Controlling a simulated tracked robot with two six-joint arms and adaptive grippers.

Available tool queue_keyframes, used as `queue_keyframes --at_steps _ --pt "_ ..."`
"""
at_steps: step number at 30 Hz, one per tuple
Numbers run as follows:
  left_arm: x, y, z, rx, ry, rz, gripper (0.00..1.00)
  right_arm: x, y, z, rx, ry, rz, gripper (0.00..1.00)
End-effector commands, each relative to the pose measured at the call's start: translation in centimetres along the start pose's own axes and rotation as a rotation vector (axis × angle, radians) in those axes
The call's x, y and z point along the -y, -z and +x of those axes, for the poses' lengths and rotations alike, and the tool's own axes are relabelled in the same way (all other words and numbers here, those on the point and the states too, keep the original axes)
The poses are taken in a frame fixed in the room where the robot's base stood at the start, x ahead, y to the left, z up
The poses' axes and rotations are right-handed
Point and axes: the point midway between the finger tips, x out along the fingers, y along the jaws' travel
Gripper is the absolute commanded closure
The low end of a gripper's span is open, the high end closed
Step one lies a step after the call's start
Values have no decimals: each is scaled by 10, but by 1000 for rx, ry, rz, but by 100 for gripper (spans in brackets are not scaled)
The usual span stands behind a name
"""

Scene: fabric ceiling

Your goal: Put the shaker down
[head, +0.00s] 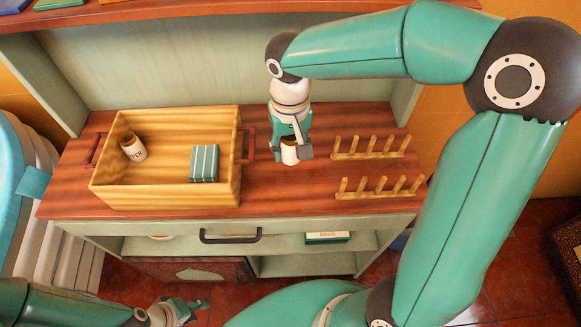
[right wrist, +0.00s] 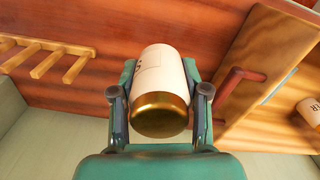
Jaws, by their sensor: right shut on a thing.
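The shaker (right wrist: 163,85), white with a gold cap, is between the fingers of my right gripper (right wrist: 160,108), which is shut on it. Its cap faces the wrist camera and its white body points at the wooden counter. In the head view the shaker (head: 289,155) is mostly hidden by my right gripper (head: 290,143), just right of the tray's handle. I cannot tell whether its base touches the counter. My left gripper (head: 187,309) is low at the bottom left, away from the counter; its fingers are too unclear to judge.
A yellow wooden tray (head: 165,198) with red handles holds a second white shaker (head: 133,148), tilted, and a green striped box (head: 204,163). Two peg racks (head: 372,155) (head: 380,193) stand on the right of the counter (head: 270,190). Bare counter lies in front of my right gripper.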

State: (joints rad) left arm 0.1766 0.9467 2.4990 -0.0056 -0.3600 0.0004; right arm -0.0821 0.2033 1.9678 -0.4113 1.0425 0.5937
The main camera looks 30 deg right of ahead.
Motion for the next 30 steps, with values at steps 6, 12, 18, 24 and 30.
queue_keyframes --at_steps 6,12,18,24,30 --pt "0 0 1 0 0 0 63 0 0 38 2 -1 0 93" --pt "0 0 1 0 0 0 63 0 0 51 2 -1 2 93" --pt "1 0 2 0 0 0 63 0 0 79 2 -1 1 93" --pt "1 0 2 0 0 0 63 0 0 85 -1 1 2 93" --pt "1 0 4 0 0 0 63 0 0 87 -1 1 2 93"
